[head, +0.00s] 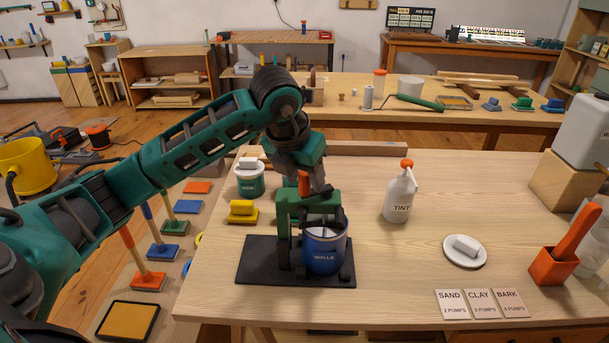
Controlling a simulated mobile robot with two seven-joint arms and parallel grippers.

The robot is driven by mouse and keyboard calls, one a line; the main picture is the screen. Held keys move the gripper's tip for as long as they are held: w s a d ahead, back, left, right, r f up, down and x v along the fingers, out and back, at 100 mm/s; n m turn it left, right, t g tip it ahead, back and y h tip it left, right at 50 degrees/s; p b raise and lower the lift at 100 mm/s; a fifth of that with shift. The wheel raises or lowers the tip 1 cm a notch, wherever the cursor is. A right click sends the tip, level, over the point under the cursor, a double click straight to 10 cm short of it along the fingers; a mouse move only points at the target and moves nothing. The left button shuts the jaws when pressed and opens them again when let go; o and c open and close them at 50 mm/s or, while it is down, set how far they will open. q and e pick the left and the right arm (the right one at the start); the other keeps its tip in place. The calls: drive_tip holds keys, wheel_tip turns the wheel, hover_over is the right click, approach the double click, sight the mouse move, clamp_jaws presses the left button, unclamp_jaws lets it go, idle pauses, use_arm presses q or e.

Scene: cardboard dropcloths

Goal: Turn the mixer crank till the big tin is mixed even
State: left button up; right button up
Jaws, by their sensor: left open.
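The mixer (284,218) is a green frame on a black base plate (262,262) on the near wooden table. A blue tin (324,257) lettered WALLS stands upright in it. The evenness of its contents cannot be made out. The orange crank handle (304,183) stands up at the top of the mixer. My left gripper (317,187) reaches down from above, open, right beside the handle. The wrist partly hides the mixer's top, and I cannot tell whether a finger touches the handle. My right gripper is out of view.
A smaller white-and-green tin (250,184) and a yellow block (242,212) stand left of the mixer. A TINT bottle (399,196), a white dish (465,262), sample cards (482,304) and an orange holder (553,266) are to the right. The table between mixer and bottle is clear.

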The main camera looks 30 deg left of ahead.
use_arm(q)
drive_tip(key=shift+f, duration=0.2)
clamp_jaws()
idle(0.4)
